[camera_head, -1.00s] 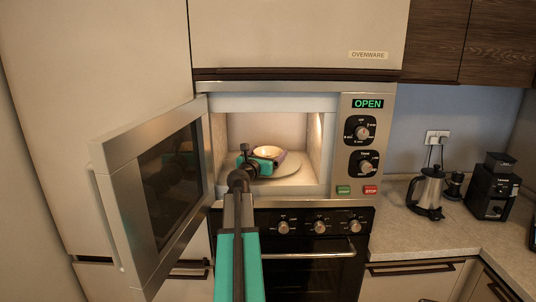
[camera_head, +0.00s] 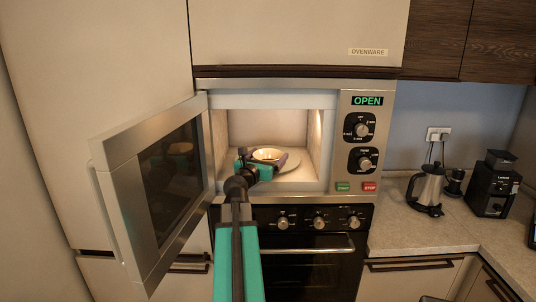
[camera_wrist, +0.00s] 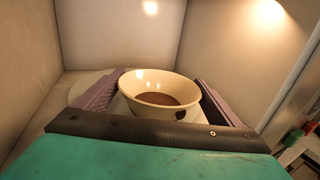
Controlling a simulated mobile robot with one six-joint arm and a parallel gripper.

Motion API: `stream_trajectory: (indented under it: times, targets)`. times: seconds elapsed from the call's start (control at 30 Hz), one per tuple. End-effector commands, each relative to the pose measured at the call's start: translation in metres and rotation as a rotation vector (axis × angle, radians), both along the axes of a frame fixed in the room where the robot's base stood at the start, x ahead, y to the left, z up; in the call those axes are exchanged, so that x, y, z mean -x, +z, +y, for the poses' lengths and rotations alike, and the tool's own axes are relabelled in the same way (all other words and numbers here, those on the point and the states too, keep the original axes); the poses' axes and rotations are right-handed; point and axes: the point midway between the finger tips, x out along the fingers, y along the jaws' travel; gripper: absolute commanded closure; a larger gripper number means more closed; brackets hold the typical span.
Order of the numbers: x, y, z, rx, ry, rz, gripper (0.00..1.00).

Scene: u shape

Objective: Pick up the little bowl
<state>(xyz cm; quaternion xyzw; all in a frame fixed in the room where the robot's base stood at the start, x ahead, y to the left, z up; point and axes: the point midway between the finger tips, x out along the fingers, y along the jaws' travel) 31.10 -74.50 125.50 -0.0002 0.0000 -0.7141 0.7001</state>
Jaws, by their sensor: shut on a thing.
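The little bowl (camera_head: 268,154) is cream-coloured and round, inside the open, lit oven. In the wrist view the bowl (camera_wrist: 150,82) is upright, with brown contents in its bottom. My gripper (camera_head: 266,163) reaches in through the oven opening. In the wrist view my gripper (camera_wrist: 158,88) has one purple finger on each side of the bowl and is shut on it. A pale round plate (camera_wrist: 84,86) shows behind and below the bowl. I cannot tell whether the bowl is clear of the plate. Its near lower side is partly hidden by my gripper.
The oven door (camera_head: 160,195) stands open on the left of the opening. The control panel (camera_head: 363,140) reading OPEN is on the right. The cavity walls are close around my gripper. A kettle (camera_head: 427,190) and a coffee grinder (camera_head: 492,190) stand on the right counter.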

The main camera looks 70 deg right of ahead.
Motion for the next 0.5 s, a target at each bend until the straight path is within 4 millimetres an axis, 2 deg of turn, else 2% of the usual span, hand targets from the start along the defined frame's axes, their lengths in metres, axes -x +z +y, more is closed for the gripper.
stream_trajectory:
  times: [0.2, 0.5]
  targets:
    - [0.003, 0.0, 0.014, 0.0, 0.0, 0.0, 0.43]
    - [0.002, 0.0, 0.019, 0.0, 0.002, 0.0, 0.43]
